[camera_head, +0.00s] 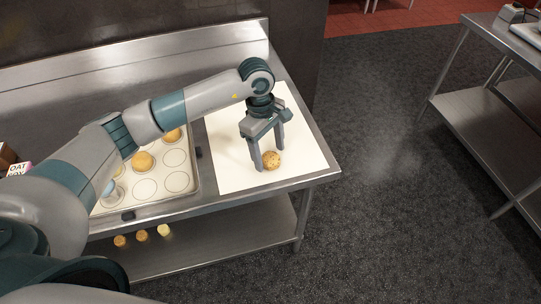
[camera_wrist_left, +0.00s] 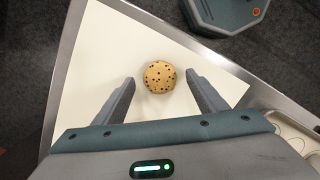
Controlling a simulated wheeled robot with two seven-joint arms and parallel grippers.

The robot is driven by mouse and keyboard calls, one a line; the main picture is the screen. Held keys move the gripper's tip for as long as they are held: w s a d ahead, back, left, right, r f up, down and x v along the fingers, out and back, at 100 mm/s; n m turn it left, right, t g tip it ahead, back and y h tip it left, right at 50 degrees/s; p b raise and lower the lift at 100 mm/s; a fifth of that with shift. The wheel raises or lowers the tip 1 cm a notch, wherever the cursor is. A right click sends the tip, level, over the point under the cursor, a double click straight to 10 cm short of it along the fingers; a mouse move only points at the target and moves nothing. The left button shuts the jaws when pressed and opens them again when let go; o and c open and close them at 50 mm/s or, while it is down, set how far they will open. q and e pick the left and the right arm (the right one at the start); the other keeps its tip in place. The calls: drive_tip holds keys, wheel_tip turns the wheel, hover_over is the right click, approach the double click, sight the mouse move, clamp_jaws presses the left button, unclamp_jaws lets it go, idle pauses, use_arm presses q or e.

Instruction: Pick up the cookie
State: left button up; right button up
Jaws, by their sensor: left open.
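A round golden cookie with dark chips (camera_head: 271,160) lies on a white sheet (camera_head: 225,140) at the right end of the steel counter. My left gripper (camera_head: 268,160) points down over the sheet, with its fingers open beside the cookie. In the left wrist view the cookie (camera_wrist_left: 159,77) sits just beyond the fingertips, roughly centred between the two fingers of the gripper (camera_wrist_left: 160,85). No contact shows. My right gripper is not in view.
A baking tray (camera_head: 195,178) with printed circles and several round baked pieces lies left of the sheet. The counter's front edge (camera_head: 310,178) is close to the cookie. Several small items (camera_head: 142,236) stand on the lower shelf. Another steel table (camera_head: 500,40) stands at the far right.

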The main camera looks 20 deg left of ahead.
use_arm(q)
drive_tip(key=shift+d+f, duration=0.1)
drive_tip(key=shift+f, duration=0.45)
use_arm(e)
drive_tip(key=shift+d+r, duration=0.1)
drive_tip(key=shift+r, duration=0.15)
use_arm(q)
drive_tip(key=c, duration=1.1)
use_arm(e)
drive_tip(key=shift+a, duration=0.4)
use_arm(q)
drive_tip(key=shift+r, duration=0.1)
drive_tip(key=shift+c, duration=0.2)
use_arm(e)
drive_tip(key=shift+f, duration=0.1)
